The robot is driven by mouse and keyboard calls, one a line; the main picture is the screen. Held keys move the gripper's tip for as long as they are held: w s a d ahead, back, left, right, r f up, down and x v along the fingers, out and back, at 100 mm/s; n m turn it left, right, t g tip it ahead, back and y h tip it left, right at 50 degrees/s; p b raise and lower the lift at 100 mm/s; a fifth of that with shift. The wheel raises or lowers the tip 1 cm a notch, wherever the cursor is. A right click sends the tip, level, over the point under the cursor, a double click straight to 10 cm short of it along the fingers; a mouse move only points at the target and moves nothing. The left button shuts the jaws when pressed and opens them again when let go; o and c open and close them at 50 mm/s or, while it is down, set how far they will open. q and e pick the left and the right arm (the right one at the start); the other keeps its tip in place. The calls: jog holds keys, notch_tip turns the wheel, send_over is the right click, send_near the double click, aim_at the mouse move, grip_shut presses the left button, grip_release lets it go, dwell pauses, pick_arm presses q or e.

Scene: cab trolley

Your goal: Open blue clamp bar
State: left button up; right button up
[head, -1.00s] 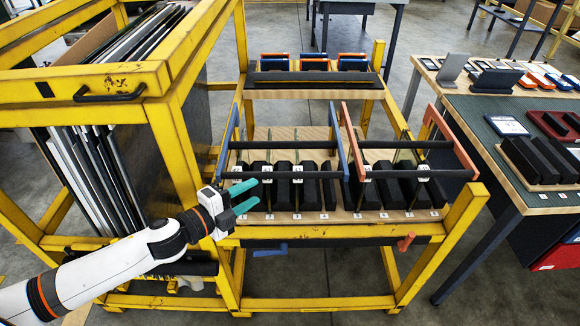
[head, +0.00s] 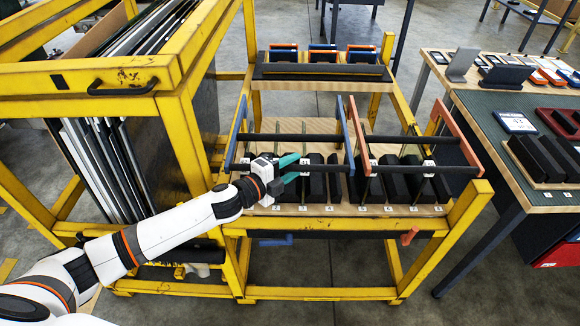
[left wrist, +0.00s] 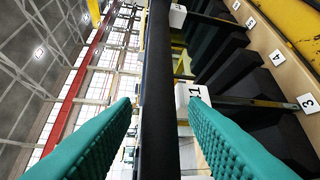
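The blue clamp bar is a black bar (head: 325,168) between two blue side arms (head: 239,130), the right one (head: 349,136) at mid-trolley. It lies low across the front of the left row of black blocks (head: 314,182). My left gripper (head: 296,167) is at the bar's front left, teal fingers pointing right. In the left wrist view the bar (left wrist: 158,110) runs between the two open fingers (left wrist: 160,100), with a gap on each side. A white tag marked 1 (left wrist: 190,92) is beside the bar. My right gripper is not in view.
An orange-armed clamp bar (head: 455,135) covers the right row. The yellow trolley frame (head: 178,140) rises close behind my left arm. A blue handle (head: 276,242) and an orange handle (head: 409,236) hang below the front edge. A side table (head: 470,110) stands at right.

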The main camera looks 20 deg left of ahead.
pick_arm(q)
jog(key=shift+c, duration=0.4)
grip_shut()
